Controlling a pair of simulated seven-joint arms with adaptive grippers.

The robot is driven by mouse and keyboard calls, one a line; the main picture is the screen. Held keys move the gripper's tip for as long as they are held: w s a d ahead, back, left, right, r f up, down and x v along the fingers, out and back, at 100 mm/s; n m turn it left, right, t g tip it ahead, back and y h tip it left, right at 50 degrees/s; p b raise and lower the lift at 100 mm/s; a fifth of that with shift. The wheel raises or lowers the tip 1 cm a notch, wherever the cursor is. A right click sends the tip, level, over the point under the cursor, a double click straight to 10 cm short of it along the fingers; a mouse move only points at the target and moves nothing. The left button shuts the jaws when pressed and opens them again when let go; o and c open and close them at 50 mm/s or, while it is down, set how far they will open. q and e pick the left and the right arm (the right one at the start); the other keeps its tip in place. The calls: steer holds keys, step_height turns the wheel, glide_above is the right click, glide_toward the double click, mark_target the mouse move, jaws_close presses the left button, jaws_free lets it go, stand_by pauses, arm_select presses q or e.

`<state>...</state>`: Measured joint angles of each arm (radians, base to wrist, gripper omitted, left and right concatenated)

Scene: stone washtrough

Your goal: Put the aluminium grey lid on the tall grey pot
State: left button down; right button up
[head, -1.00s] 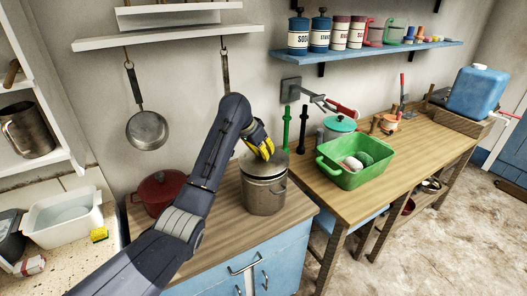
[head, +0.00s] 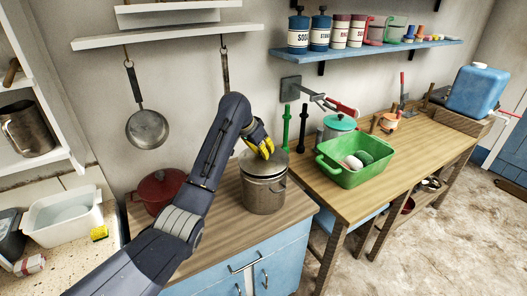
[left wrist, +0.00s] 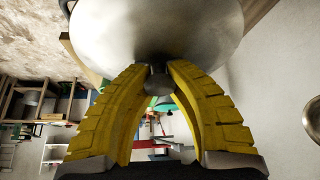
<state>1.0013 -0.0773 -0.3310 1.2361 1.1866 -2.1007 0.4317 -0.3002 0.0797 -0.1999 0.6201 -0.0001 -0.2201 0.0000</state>
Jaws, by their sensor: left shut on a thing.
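The tall grey pot (head: 264,196) stands on the wooden top of the blue cabinet. The aluminium grey lid (head: 255,163) is at the pot's mouth in the head view; whether it sits fully flush all round I cannot tell. My left gripper (head: 265,148) has yellow fingers and is above the lid. In the left wrist view the left gripper (left wrist: 158,75) is shut on the lid's dark knob (left wrist: 158,82), with the lid's pale metal disc (left wrist: 155,28) filling the top. The fingers hide the knob in the head view. My right gripper is not in view.
A red pot (head: 160,190) stands left of the tall pot, close to my left arm. A green basin (head: 356,165) with dishes stands on the wooden table to the right. A pan (head: 147,128) hangs on the wall behind.

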arm_select(q)
steer(key=shift+f, duration=0.7)
stand_by(1.7)
steer(key=c, duration=0.7)
jaws_free()
steer(key=shift+r, duration=3.5)
